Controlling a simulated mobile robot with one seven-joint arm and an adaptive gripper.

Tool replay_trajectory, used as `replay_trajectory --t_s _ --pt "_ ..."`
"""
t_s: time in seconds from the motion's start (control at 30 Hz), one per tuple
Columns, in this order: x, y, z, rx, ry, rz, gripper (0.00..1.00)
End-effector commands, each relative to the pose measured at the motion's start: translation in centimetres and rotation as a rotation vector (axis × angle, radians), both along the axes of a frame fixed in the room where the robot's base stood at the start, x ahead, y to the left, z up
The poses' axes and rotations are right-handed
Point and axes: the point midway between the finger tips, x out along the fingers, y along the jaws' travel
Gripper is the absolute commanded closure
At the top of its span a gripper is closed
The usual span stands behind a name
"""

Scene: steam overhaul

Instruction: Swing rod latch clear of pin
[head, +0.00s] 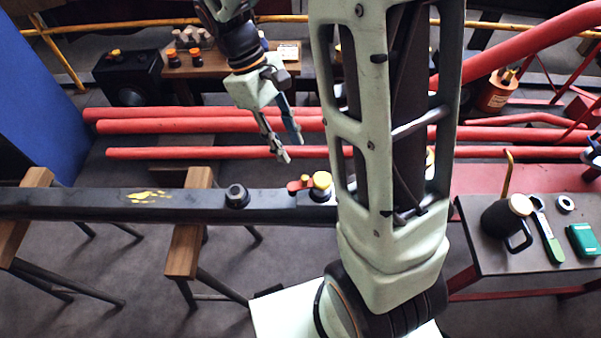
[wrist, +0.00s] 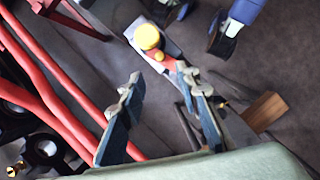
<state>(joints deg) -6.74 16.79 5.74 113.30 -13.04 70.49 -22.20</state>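The rod (head: 90,205) is a long dark bar lying across wooden-topped trestles in the head view. On it, near my arm column, sits a yellow-capped pin (head: 321,182), with the small red latch (head: 298,185) at its left. In the wrist view the yellow cap (wrist: 147,36) shows beyond my fingers, with a smaller yellow knob and part of the red latch (wrist: 171,65) beside it. My gripper (head: 290,149) is open and empty, above and behind the latch in the head view. Its fingers (wrist: 162,82) stand wide apart in the wrist view. Whether the latch touches the pin is unclear.
Red pipes (head: 200,125) run behind the rod. A dark round fitting (head: 237,195) stands on the rod left of the latch. A side table (head: 490,258) at right holds an oil can (head: 503,220), a green-handled tool and a green box (head: 582,240). A workbench stands at the back.

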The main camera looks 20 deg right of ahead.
Motion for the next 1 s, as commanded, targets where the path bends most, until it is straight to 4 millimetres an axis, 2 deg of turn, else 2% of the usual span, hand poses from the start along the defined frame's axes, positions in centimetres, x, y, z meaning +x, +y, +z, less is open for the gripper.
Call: replay_trajectory --t_s 0.3,0.5,0.67,0.93,1.0 --pt "-1.8 -1.5 -5.6 -0.001 0.004 0.005 0.7" --pt "-2.6 -2.2 -8.2 0.0 0.003 0.004 0.7" --pt "-2.9 -2.5 -9.0 0.001 0.001 0.005 0.7" --pt "-2.9 -2.5 -9.0 0.001 0.0 0.006 0.7" --pt "-2.9 -2.5 -9.0 0.0 0.0 0.006 0.76"
